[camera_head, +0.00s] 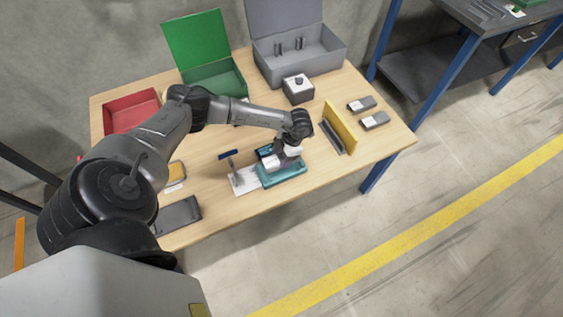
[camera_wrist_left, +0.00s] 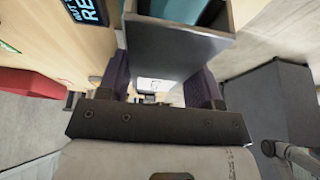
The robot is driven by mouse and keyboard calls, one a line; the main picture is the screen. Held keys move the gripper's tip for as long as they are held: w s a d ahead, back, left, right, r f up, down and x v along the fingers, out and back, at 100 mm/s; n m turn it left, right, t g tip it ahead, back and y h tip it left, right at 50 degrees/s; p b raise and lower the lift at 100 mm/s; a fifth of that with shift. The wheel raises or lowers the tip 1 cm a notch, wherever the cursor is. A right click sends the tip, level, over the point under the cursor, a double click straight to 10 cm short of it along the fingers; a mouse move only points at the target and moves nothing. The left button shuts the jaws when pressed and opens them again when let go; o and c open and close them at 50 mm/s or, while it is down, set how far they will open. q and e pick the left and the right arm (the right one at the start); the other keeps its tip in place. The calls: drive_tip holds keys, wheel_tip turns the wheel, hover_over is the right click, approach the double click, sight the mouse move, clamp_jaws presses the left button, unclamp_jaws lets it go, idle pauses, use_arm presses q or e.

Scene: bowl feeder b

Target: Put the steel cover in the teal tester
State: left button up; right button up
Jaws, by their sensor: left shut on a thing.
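The teal tester (camera_head: 285,177) sits near the front edge of the wooden table, beside a white plate (camera_head: 244,180) with a dark upright part. My left gripper (camera_head: 270,158) is low, directly over the tester. In the left wrist view its dark purple fingers (camera_wrist_left: 161,86) are shut on the grey steel cover (camera_wrist_left: 170,50), a smooth channel-like piece. A teal surface (camera_wrist_left: 212,14) shows just beyond the cover's end. The arm and wrist hide much of the tester, so I cannot tell whether the cover touches it. My right gripper is not in view.
A yellow upright panel (camera_head: 340,126) stands right of the tester, with small grey blocks (camera_head: 375,120) beyond it. A red bin (camera_head: 131,111), a green box (camera_head: 215,82) and a grey box (camera_head: 318,60) line the back. A dark flat device (camera_head: 178,215) lies front left.

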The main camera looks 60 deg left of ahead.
use_arm(q)
wheel_tip(320, 180, down, 3)
drive_tip(key=shift+b, duration=0.55)
drive_tip(key=shift+f, duration=0.4)
drive_tip(key=shift+f, duration=0.2)
drive_tip(key=o, duration=1.1)
drive_tip(key=shift+r, duration=0.1)
